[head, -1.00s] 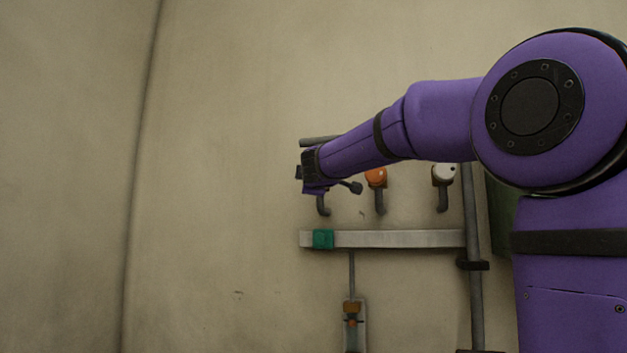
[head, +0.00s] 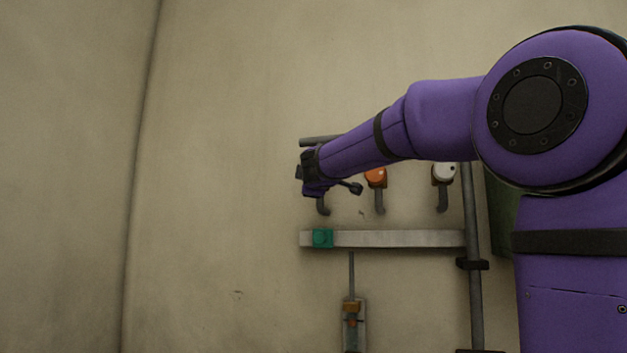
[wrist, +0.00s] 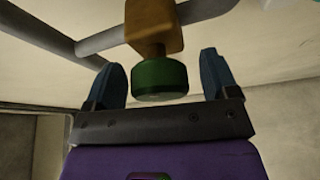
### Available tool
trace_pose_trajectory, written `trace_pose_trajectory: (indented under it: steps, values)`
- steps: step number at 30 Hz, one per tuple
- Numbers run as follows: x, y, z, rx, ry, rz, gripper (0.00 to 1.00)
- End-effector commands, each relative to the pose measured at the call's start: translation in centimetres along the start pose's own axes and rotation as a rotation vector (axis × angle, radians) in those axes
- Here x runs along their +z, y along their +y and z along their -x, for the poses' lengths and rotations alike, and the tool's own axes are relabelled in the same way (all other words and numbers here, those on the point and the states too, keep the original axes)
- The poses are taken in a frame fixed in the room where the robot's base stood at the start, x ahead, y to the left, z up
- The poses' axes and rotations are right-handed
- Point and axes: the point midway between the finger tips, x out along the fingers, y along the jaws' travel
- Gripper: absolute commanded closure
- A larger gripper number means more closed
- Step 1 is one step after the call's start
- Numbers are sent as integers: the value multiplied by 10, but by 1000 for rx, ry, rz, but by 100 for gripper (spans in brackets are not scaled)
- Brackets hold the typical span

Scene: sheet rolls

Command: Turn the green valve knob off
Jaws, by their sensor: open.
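The green valve knob (wrist: 160,78) shows in the wrist view, a round green cap on a brass-coloured valve body (wrist: 153,27). My gripper (wrist: 162,80) is open, with one blue finger on each side of the knob. A gap shows between each finger and the knob, so neither finger appears to touch it. In the head view my gripper (head: 308,172) is at the left end of the pipe row, and my wrist hides the green knob there.
An orange knob (head: 376,177) and a white knob (head: 444,173) sit to the right on the same wall. Below runs a pale horizontal bar (head: 400,239) with a teal block (head: 322,238). A vertical pipe (head: 475,300) stands at right. The wall at left is bare.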

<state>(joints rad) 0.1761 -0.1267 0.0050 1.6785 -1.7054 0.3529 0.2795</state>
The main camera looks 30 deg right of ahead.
Motion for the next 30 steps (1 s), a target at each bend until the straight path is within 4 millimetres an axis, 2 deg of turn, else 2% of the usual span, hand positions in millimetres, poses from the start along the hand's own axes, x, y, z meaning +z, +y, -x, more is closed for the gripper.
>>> trace_pose_trajectory:
  steps: [5,12,18,24,30]
  values:
    - [0,1,20,2,2,0,20]
    - [0,1,65,2,2,-2,20]
    - [0,0,93,1,1,-2,20]
    - [0,0,106,0,0,0,20]
    - [0,0,106,-1,0,0,20]
